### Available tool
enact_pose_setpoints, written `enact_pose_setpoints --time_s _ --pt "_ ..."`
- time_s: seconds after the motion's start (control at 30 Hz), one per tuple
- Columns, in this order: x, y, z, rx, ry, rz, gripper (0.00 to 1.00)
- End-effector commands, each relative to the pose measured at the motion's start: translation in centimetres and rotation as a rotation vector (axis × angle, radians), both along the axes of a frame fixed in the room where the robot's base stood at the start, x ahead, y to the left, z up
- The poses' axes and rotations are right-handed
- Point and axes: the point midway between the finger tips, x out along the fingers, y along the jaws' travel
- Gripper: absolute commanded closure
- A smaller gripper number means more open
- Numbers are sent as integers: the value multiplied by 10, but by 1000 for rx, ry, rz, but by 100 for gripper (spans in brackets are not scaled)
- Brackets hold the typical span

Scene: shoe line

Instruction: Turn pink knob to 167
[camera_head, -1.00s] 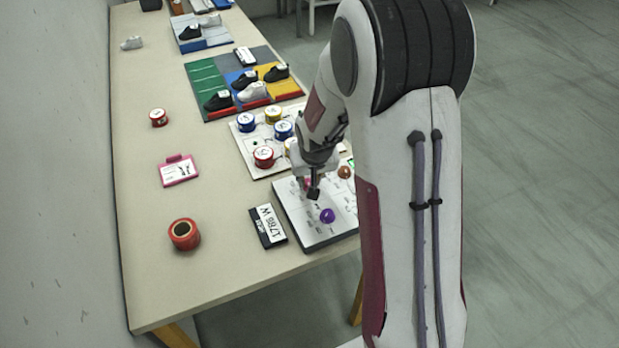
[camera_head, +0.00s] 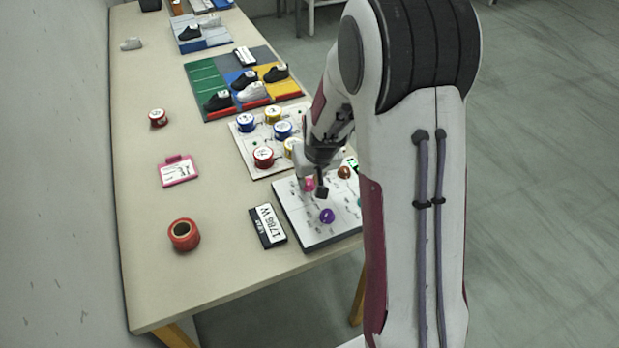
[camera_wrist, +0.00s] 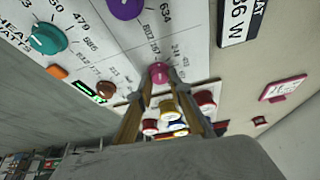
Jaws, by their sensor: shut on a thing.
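The pink knob (camera_wrist: 159,72) sits on a white knob panel (camera_head: 309,235) with printed numbers around each knob. In the head view the pink knob (camera_head: 310,184) shows just left of my gripper (camera_head: 321,190). In the wrist view my gripper (camera_wrist: 160,82) has its two fingertips on either side of the pink knob, shut on it. The numbers near the pink knob are small, and its pointer is hard to read, so I cannot tell its setting.
The panel also bears a purple knob (camera_head: 327,216), a brown knob (camera_head: 344,172) and a teal knob (camera_wrist: 47,39). A 1786 W display (camera_head: 267,226) lies left of the panel. The table's left side is mostly free.

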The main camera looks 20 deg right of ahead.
Motion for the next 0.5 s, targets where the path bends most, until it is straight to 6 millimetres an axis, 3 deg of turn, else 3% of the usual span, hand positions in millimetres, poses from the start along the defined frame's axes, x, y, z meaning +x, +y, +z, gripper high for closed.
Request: enact_pose_setpoints --time_s 0.43,0.47,0.5 --pt "-1 0 -1 0 2 13 100" --pt "-1 0 -1 0 2 13 78" --pt "-1 0 -1 0 2 13 68"
